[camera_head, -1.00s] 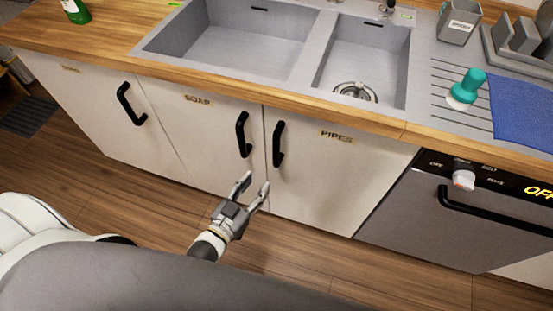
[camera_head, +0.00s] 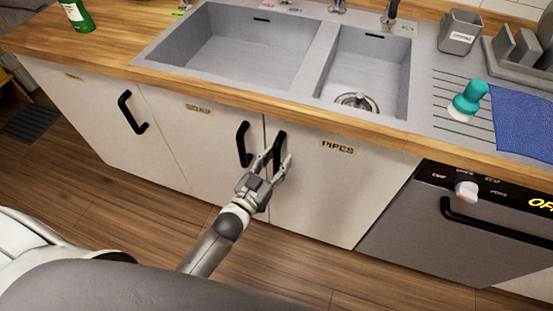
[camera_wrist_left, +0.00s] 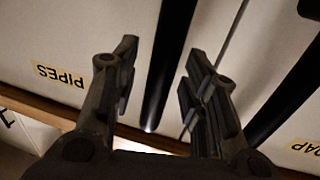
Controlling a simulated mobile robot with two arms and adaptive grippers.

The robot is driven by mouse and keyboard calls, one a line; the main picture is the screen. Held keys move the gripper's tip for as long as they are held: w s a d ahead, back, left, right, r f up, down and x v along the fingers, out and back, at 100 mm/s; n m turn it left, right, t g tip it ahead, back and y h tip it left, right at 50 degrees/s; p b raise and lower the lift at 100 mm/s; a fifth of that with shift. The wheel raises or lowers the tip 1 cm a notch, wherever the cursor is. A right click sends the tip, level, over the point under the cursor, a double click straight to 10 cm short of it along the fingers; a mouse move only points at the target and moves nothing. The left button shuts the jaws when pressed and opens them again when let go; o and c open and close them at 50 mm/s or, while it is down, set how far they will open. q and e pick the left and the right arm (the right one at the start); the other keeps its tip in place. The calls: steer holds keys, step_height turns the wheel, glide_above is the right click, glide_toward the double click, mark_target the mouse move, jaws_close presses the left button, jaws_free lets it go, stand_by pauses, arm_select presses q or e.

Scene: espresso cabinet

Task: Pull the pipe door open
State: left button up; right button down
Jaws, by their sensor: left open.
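The pipe door (camera_head: 335,200) is a white cabinet door with a "PIPES" label (camera_head: 338,147) and looks shut. Its black vertical handle (camera_head: 280,146) is near its left edge. My left gripper (camera_head: 275,163) is open at the handle's lower part. In the left wrist view the pipe handle (camera_wrist_left: 168,65) runs between the two open fingers (camera_wrist_left: 160,80), with a gap to each side. The "PIPES" label (camera_wrist_left: 59,76) shows upside down there. My right gripper is not in view.
The soap door (camera_head: 200,150) is just left, its black handle (camera_head: 243,145) close to my gripper. A dishwasher (camera_head: 440,220) with a bar handle stands right. The wooden counter edge (camera_head: 300,118) overhangs above. The floor in front is free.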

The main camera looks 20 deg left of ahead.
arm_select(q)
steer(key=shift+w, duration=0.25)
jaws_close()
steer(key=shift+s, duration=0.2)
